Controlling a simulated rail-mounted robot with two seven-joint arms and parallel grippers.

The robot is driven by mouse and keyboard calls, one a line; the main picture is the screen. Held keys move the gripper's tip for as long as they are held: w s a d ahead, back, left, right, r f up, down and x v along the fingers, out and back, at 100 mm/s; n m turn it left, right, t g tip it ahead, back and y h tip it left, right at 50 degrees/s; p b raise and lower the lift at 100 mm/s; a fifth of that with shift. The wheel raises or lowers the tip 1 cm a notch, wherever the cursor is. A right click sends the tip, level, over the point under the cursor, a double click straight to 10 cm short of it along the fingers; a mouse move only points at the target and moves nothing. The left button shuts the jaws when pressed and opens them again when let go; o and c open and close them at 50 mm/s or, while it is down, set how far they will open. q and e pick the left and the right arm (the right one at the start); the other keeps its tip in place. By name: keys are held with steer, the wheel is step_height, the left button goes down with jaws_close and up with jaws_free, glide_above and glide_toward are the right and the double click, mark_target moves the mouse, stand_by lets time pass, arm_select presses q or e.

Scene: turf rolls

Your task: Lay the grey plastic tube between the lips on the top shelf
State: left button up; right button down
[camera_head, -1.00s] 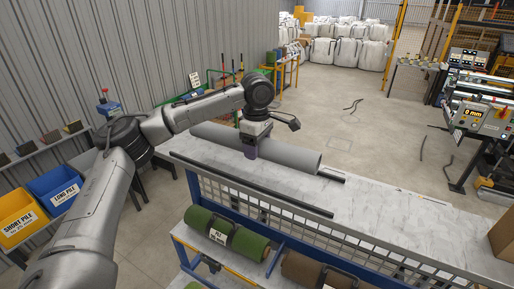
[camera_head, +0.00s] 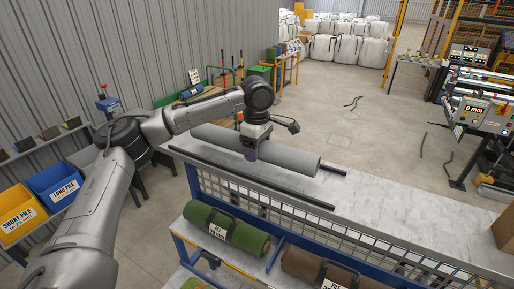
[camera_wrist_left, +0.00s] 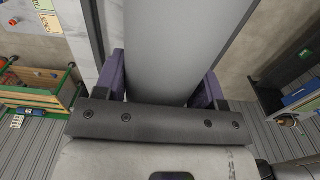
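The grey plastic tube (camera_head: 292,158) lies lengthwise over the top shelf (camera_head: 400,215), in line with its two dark lips. The front lip (camera_head: 285,189) runs clear in front of it. The back lip (camera_head: 333,170) is mostly hidden behind the tube, with its right end showing. My left gripper (camera_head: 250,152) points down onto the tube near its middle. In the left wrist view the purple fingers (camera_wrist_left: 162,90) sit close against both sides of the tube (camera_wrist_left: 172,40), shut on it. I cannot tell whether the tube touches the shelf. My right gripper is not in view.
Green (camera_head: 228,230) and brown (camera_head: 318,270) turf rolls lie on the rack below. A cardboard box (camera_head: 506,232) stands at the shelf's right end. Yellow (camera_head: 18,218) and blue (camera_head: 55,188) bins stand at left. The shelf right of the tube is clear.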

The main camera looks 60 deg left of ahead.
arm_select(q)
steer(key=o, duration=0.5)
steer(key=shift+r, duration=0.1)
step_height(320, 180, up, 8)
steer(key=shift+r+b, duration=0.15)
steer(key=shift+b, duration=0.2)
step_height(320, 180, up, 4)
steer(key=shift+r+p, duration=0.1)
steer(key=shift+p, duration=1.15)
steer(key=shift+r+p, duration=0.3)
steer(key=shift+r, duration=0.3)
